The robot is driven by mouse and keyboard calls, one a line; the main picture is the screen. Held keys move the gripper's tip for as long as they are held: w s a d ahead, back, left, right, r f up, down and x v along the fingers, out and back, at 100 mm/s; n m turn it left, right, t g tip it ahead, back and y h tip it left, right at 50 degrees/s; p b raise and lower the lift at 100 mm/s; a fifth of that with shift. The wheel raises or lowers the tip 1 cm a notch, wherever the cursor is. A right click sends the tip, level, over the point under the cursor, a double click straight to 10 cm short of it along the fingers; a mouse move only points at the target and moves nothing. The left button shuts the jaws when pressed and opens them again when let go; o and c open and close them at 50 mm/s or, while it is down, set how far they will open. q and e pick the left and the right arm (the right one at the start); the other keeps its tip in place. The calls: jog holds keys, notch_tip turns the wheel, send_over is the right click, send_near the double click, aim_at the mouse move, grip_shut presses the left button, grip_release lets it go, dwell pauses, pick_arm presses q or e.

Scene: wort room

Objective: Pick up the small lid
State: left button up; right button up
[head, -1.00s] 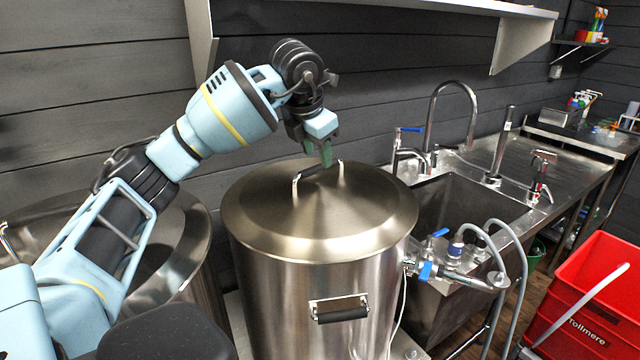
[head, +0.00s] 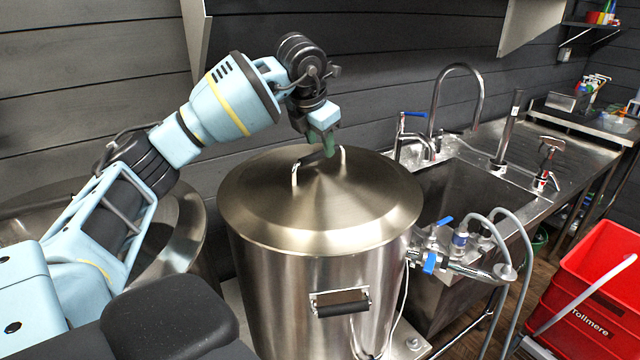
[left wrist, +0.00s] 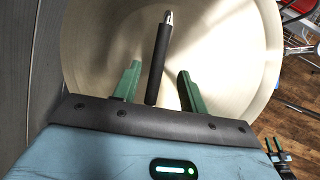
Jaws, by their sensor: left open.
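The small lid (head: 320,215) is a round, shallow steel cone that sits on top of a tall steel pot. Its dark bar handle (head: 312,163) stands on two bright posts. My left gripper (head: 329,150) is at the handle, pointing down, with green fingers. In the left wrist view, the open green fingers (left wrist: 157,88) stand on either side of the black handle (left wrist: 159,62), with a gap on each side. The lid (left wrist: 222,45) fills most of that view. My right gripper is not seen in the head view.
The steel pot (head: 280,300) has a front handle and a valve with hoses (head: 440,255) on its right. A sink (head: 460,200) with taps stands behind it. A red crate (head: 590,300) is at the right. Another steel vessel (head: 185,235) is behind my left arm.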

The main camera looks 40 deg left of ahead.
aim_at(320, 154)
pick_arm(q)
jog(key=x, duration=0.4)
jog(key=shift+a+f, duration=0.2)
jog(key=shift+f, duration=0.25)
grip_shut()
jog(key=shift+r, duration=0.15)
